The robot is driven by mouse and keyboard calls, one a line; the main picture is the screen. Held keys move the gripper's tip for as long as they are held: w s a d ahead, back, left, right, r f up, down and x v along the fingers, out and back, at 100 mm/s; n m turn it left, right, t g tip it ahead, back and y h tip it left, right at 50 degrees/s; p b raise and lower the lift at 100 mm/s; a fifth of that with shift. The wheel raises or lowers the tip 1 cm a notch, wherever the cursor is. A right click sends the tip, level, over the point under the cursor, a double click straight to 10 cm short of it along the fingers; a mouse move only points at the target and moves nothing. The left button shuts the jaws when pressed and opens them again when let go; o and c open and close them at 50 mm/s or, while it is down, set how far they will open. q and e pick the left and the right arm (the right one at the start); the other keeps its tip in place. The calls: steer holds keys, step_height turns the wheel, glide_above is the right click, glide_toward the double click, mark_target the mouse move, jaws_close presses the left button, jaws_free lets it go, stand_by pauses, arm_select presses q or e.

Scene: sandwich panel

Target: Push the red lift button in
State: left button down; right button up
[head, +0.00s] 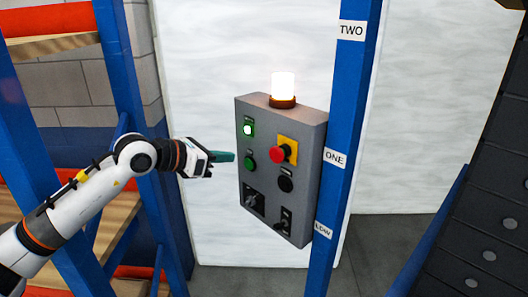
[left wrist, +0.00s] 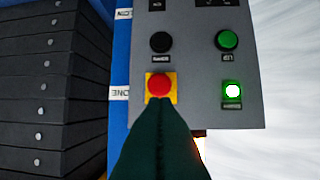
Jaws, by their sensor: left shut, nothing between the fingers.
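The red button (head: 278,154) is a round knob on a yellow plate at the upper right of the grey panel (head: 312,150). It also shows in the left wrist view (left wrist: 159,84). My left gripper (head: 232,157) is shut and empty, its green fingers pointing right at the panel. In the head view its tip is left of the red button, by the panel's left edge. In the left wrist view the fingertips (left wrist: 157,106) appear just below the red button and cover part of the yellow plate; I cannot tell the exact gap. My right gripper is out of view.
The panel also has a green button (head: 249,163), a lit green-framed indicator (head: 247,129), a black button (head: 285,184) and lower switches (head: 284,220). A lit lamp (head: 283,88) stands on top. A blue post (head: 345,110) with labels stands at its right.

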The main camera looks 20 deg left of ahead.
mark_target(274, 149)
arm_select(q)
steer(key=p+x, duration=0.2)
steer(key=x, duration=0.2)
steer(key=p+x, duration=0.2)
steer(key=x, duration=0.2)
steer(key=r+p+x, duration=0.1)
steer(key=p+x, duration=0.1)
steer(key=x, duration=0.2)
steer(key=shift+w+d, duration=0.2)
steer(key=shift+w, duration=0.1)
steer(key=shift+f, duration=0.1)
steer(key=shift+w, duration=0.1)
steer(key=shift+w+d+f+b, duration=0.1)
steer(key=shift+w+d+b, duration=0.15)
steer(key=shift+b, duration=0.1)
steer(key=shift+w+d+b, duration=0.15)
steer(key=shift+w+b, duration=0.2)
steer(key=shift+b, duration=0.05)
steer(key=shift+w, duration=0.1)
steer(key=shift+r, duration=0.35)
